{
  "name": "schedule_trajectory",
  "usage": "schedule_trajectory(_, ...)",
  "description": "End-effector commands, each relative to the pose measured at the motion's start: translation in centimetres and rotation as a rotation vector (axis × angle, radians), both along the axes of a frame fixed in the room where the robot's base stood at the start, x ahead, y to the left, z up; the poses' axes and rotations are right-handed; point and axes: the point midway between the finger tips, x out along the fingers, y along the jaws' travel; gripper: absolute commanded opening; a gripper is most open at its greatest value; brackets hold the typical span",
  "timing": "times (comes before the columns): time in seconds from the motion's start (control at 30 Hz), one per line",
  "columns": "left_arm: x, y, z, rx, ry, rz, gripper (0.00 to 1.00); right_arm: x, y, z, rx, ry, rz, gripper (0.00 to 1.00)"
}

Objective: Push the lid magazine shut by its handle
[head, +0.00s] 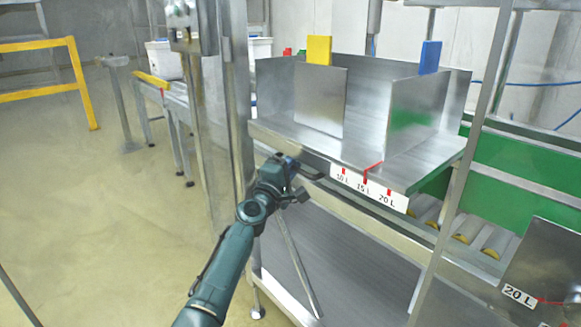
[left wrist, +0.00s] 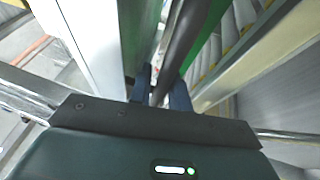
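A steel unit that looks like the lid magazine (head: 430,155) stands right of centre in the head view. It has upright plates and a front edge labelled 10 L, 15 L and 20 L. A dark bar, seemingly its handle (head: 313,170), sticks out near its left front corner. My left gripper (head: 290,165) is at this bar. In the left wrist view the dark bar (left wrist: 183,42) runs between the two fingers of my left gripper (left wrist: 162,92). I cannot tell whether they grip it. My right gripper is not in view.
A steel post (head: 238,110) stands close left of my left gripper. Rollers (head: 470,233) and a green panel (head: 530,165) lie to the right. A 20 L plate (head: 545,265) is at lower right. The floor at left is open up to a yellow rail (head: 82,85).

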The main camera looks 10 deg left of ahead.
Motion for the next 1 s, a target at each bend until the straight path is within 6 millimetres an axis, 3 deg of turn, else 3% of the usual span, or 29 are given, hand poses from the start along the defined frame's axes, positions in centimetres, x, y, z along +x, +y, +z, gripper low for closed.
schedule_trajectory(0.27,-0.1,0.1,-0.2,0.000,0.003,0.001,0.21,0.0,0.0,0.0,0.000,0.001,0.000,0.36)
schedule_trajectory(0.43,-1.3,0.5,-0.4,0.000,0.005,0.000,0.21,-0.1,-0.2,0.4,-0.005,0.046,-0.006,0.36)
schedule_trajectory(0.67,-5.6,1.9,-1.1,0.002,0.006,0.002,0.21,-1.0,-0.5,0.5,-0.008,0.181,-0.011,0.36)
schedule_trajectory(1.0,-11.3,3.6,-2.4,0.000,0.003,0.000,0.21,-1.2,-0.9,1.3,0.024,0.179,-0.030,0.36)
